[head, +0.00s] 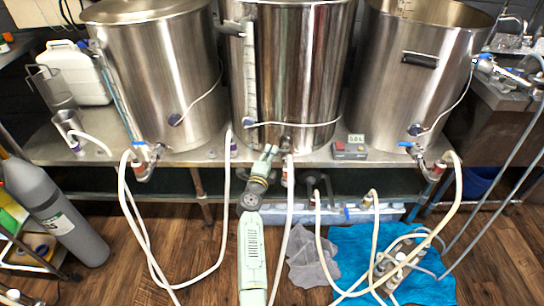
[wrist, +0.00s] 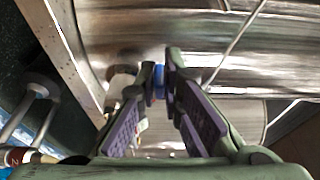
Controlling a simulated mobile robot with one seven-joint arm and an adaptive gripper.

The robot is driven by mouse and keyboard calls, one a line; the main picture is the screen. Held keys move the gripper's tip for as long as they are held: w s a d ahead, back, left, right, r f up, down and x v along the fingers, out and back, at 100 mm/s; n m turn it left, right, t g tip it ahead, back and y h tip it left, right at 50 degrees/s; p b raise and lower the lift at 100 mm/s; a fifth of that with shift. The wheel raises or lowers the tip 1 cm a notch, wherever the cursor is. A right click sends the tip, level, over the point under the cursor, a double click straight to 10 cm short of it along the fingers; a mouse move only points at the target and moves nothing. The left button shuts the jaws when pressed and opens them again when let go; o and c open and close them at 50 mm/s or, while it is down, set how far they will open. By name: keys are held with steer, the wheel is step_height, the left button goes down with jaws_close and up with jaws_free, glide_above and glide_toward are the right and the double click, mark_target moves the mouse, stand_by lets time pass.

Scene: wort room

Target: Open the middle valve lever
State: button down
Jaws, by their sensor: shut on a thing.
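The middle steel kettle (head: 300,60) stands on the steel bench, with its valve low on the front. My gripper (head: 271,151) reaches up to that valve from below. In the wrist view my gripper (wrist: 160,75) has its fingertips closed around the blue middle valve lever (wrist: 159,84), and only a small blue patch shows between them. In the head view the lever is hidden by my gripper, so its angle cannot be told.
The left kettle (head: 155,75) and right kettle (head: 420,70) have blue-levered valves near their bases. White hoses (head: 222,220) hang in front of the bench. A small box (head: 350,148) sits right of the middle valve. A grey gas cylinder (head: 55,205) leans at the left.

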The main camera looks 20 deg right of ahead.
stand_by(0.5)
steer(key=c, duration=1.7)
jaws_free()
steer(key=shift+s+a, duration=0.1)
steer(key=v, duration=1.1)
steer(key=shift+s+a, duration=0.2)
steer(key=shift+s, duration=0.2)
steer(key=shift+c, duration=0.4)
